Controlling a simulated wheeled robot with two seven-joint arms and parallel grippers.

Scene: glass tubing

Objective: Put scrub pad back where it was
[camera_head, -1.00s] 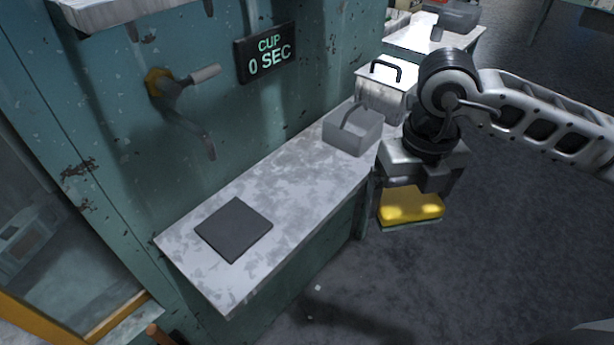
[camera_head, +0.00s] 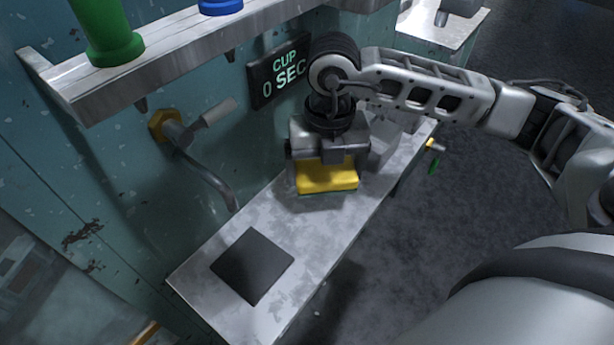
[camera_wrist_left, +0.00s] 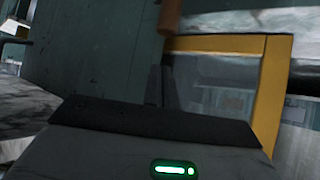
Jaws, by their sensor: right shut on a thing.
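The scrub pad (camera_head: 328,177) is a yellow block with a thin green underside. My right gripper (camera_head: 327,163) is shut on it from above, in the head view. The pad is over the shelf counter (camera_head: 300,222), in front of the grey caddy; I cannot tell whether it touches the counter. The grey caddy (camera_head: 386,150) is partly hidden behind my right gripper and arm. A dark square mat (camera_head: 252,265) lies bare at the near end of the counter. In the left wrist view, narrow dark shapes of my left gripper (camera_wrist_left: 161,86) show dimly; its opening is unclear.
A wall tap (camera_head: 185,135) with a curved spout hangs over the counter's left side. A sign (camera_head: 281,70) reads "CUP 0 SEC". An upper shelf (camera_head: 190,50) holds green and blue items. Counter between pad and mat is clear. A yellow frame (camera_wrist_left: 268,90) stands near my left wrist.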

